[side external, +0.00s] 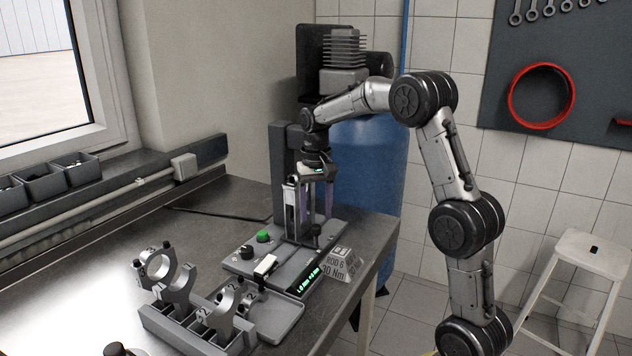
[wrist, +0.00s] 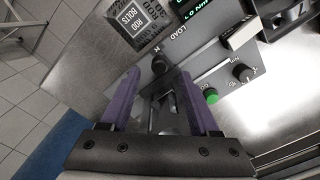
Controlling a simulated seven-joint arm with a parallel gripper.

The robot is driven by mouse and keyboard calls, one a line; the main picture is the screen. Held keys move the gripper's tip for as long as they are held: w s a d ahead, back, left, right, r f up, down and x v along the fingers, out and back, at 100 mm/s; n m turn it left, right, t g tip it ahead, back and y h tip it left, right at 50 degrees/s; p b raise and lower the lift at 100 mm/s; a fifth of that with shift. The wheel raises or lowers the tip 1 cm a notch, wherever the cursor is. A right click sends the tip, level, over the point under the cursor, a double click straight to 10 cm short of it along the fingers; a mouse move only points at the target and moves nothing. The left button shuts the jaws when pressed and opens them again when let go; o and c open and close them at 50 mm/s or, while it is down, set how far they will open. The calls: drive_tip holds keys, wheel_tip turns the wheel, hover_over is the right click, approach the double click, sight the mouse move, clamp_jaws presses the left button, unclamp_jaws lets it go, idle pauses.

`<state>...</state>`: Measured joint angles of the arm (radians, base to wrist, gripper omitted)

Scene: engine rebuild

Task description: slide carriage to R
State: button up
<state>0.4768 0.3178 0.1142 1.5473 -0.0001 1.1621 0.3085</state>
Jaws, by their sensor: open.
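The grey tester (side external: 285,262) stands on the steel bench with an upright column at its back. A dark round knob on a post (side external: 316,231) stands at its right side, apparently the handle of the carriage; the carriage body is mostly hidden. In the wrist view the knob (wrist: 160,65) shows near a printed letter, probably R, and beside the word LOAD. My gripper (side external: 316,210) is over this part, pointing down. In the wrist view the purple fingers of my gripper (wrist: 160,75) are apart, one on each side of the knob. I cannot tell whether either touches it.
A green button (side external: 263,236), a white lever (side external: 266,265) and a lit display (side external: 309,279) are on the tester. A rack (side external: 190,330) of connecting rods is in front. A blue tank (side external: 365,165) stands behind.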

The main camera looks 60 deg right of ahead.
wheel_tip(320, 180, up, 10)
idle(0.3)
idle(0.3)
drive_tip(key=s+a+r+n+t, duration=0.2)
drive_tip(key=s+a+r, duration=0.25)
drive_tip(key=a, duration=0.25)
drive_tip(key=s+a+r+n+t, duration=0.1)
drive_tip(key=s+a+r+n, duration=0.15)
drive_tip(key=s+a, duration=0.45)
drive_tip(key=s+a+f+n+t, duration=0.2)
drive_tip(key=s+a+f+n, duration=0.2)
drive_tip(key=s+f, duration=0.7)
drive_tip(key=shift+a+f+t, duration=0.3)
drive_tip(key=shift+a+f, duration=0.2)
drive_tip(key=shift+a, duration=0.6)
